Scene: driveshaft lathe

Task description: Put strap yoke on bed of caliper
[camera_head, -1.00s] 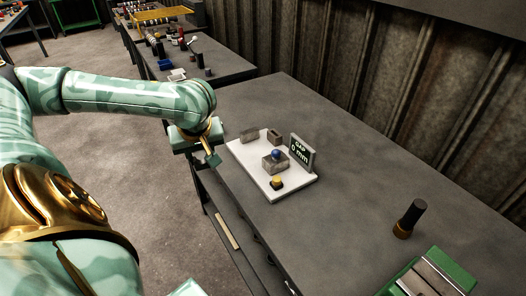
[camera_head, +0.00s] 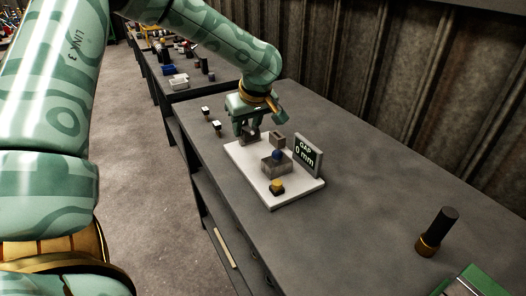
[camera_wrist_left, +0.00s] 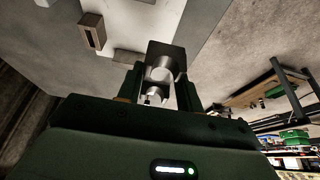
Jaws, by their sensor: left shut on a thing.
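My left gripper (camera_head: 249,128) points down over the back left part of the caliper's white plate (camera_head: 290,199). It is shut on a small grey metal piece (camera_head: 249,139), which I take for the strap yoke. In the left wrist view this piece (camera_wrist_left: 164,60) shows as a dark block with a bright round part between the fingers. Whether it touches the plate is unclear. The caliper carries a slotted grey block (camera_head: 278,140), a larger grey block (camera_head: 274,167) with a blue ball (camera_head: 278,155), a yellow button (camera_head: 276,186) and a display (camera_head: 308,154) reading "GAP 0 mm".
Two small white-topped pieces (camera_head: 216,127) stand on the bench (camera_head: 370,190) left of the plate. A dark cylinder with a brass base (camera_head: 436,232) and a green fixture (camera_head: 475,284) are at the right. The bench between is clear. A corrugated wall (camera_head: 400,80) rises behind.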

